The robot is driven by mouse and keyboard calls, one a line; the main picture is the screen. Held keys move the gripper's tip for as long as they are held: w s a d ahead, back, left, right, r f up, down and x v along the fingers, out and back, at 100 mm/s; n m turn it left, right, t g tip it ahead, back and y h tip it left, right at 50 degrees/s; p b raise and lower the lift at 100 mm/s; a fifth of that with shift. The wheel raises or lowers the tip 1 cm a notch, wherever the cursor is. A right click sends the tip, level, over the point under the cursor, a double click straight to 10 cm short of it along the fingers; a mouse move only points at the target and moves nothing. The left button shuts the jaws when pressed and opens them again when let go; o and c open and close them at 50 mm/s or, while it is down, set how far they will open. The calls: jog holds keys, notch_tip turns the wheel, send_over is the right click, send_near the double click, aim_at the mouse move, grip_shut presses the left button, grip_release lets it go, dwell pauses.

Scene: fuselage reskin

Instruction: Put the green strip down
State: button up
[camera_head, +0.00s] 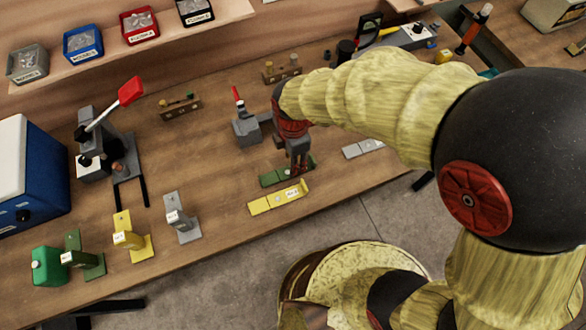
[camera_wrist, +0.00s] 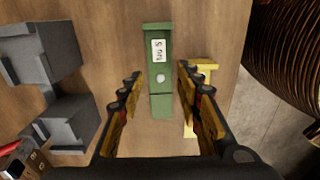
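The green strip (camera_head: 271,178) lies on the wooden table near its front edge, behind the yellow strip. In the wrist view the green strip (camera_wrist: 157,45) runs up the middle, with a white label and a pale round spot on it. My gripper (camera_head: 299,165) is just above the strip and hides part of it in the head view. In the wrist view my gripper's fingers (camera_wrist: 160,76) stand apart on both sides of the strip, with gaps visible between them and it. The strip's lower end is near the gripper's base.
The yellow strip (camera_head: 278,199) lies close beside the green one, partly behind a finger in the wrist view (camera_wrist: 205,72). A grey clamp-like block (camera_head: 246,130) stands just behind left. A grey strip (camera_head: 363,148) lies to the right. Bare table (camera_head: 225,185) lies left.

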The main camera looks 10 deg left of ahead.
aim_at(287, 170)
notch_tip(287, 170, down, 5)
jog(key=shift+r+b, duration=0.2)
jog(key=shift+b, duration=0.45)
jog(key=shift+c, duration=0.8)
grip_shut()
jog(key=shift+r, duration=0.15)
